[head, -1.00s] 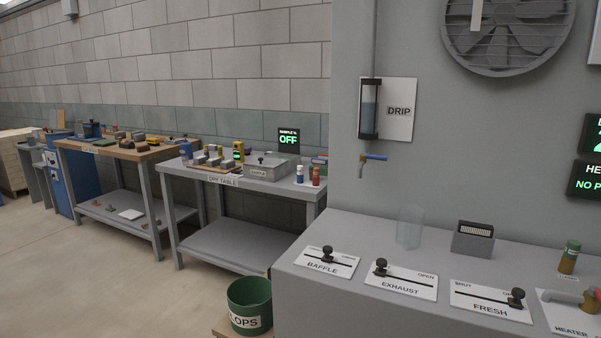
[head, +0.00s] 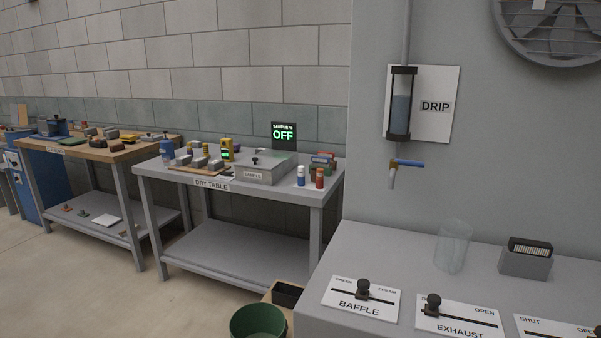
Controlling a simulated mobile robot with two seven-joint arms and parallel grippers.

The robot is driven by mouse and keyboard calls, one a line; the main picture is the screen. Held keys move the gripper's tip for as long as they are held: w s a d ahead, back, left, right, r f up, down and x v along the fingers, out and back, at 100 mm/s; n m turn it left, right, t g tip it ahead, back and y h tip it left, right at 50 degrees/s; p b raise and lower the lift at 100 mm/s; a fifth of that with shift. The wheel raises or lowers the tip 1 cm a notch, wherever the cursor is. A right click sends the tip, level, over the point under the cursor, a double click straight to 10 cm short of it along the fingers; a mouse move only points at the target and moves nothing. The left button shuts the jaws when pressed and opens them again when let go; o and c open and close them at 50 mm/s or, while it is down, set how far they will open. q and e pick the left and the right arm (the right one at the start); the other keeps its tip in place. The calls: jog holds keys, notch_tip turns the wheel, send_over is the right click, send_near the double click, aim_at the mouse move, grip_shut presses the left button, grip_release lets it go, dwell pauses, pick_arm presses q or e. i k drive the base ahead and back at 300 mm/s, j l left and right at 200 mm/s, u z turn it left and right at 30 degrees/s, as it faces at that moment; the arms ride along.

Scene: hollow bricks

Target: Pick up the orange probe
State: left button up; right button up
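I cannot make out an orange probe for certain. On the dry table (head: 150,176) stands a yellow handheld device (head: 226,149) with a small green display, behind several grey blocks on a wooden board. A grey box labelled SAMPLE (head: 262,171) sits to its right, under a black sign reading OFF (head: 284,135). Small yellow items lie on the wooden bench (head: 95,152) at the left, too small to identify. Neither of my grippers is in view.
The floor (head: 80,290) before the tables is clear.

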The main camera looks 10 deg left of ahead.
aim_at(321, 172)
jog(key=i+j+u, duration=0.1)
jog(key=i+j, duration=0.25)
jog(key=j, duration=0.95)
jog(key=i+j+z, duration=0.1)
jog(key=j, duration=0.9)
jog(key=i+j, duration=0.1)
jog(key=j, duration=0.35)
jog(key=i+j+z, duration=0.1)
jog(key=j, duration=0.4)
jog(key=i+j, duration=0.1)
jog(key=j, duration=0.2)
jog(key=i+j+z, duration=0.1)
jog(key=j, duration=0.2)
jog(key=i+j, duration=0.15)
jog(key=j, duration=0.15)
jog(key=i+j+z, duration=0.25)
jog(key=i+j, duration=0.45)
jog(key=i, duration=0.15)
